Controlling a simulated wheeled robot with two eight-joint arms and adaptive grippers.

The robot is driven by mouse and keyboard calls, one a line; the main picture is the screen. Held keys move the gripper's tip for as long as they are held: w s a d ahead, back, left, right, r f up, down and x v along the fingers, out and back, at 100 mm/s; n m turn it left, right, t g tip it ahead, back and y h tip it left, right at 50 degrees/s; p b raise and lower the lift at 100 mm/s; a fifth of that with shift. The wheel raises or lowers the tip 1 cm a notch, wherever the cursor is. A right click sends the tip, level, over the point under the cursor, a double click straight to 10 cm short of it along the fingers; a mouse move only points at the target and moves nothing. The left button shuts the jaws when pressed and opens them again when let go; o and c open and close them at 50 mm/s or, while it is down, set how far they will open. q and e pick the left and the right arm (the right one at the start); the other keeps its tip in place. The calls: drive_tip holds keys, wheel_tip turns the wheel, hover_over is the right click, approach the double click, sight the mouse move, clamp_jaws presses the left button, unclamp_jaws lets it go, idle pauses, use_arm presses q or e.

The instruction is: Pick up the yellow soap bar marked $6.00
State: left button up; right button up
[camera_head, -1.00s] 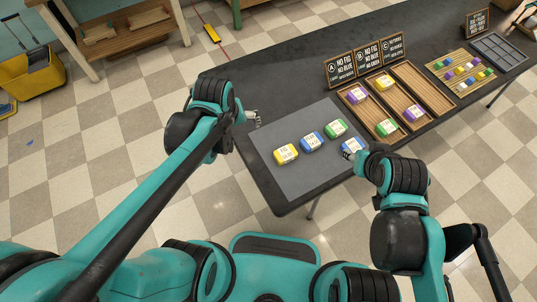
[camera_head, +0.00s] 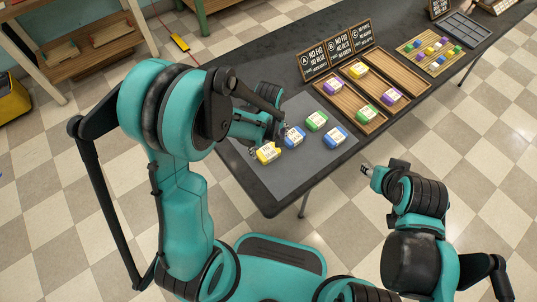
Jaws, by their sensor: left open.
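A yellow soap bar (camera_head: 268,153) with a white label lies at the front left of the grey mat (camera_head: 300,170); its print is too small to read surely. My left gripper (camera_head: 276,138) is over the mat just behind and above this bar, open, its fingers partly hidden by the arm; I cannot tell whether it touches the bar. A second yellow soap bar (camera_head: 356,69) sits in a wooden tray. My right gripper (camera_head: 367,170) is off the table's front edge, away from the soaps; its jaws are too small to judge.
Wooden trays (camera_head: 385,78) with soaps and signs (camera_head: 338,50) stand behind. The mat's front is clear.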

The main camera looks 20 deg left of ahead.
sight(268, 153)
use_arm(q)
wheel_tip(268, 153, down, 3)
drive_tip(key=shift+r+b, duration=0.1)
drive_tip(key=shift+b, duration=0.3)
drive_tip(key=c, duration=1.3)
drive_tip(key=shift+r, duration=0.1)
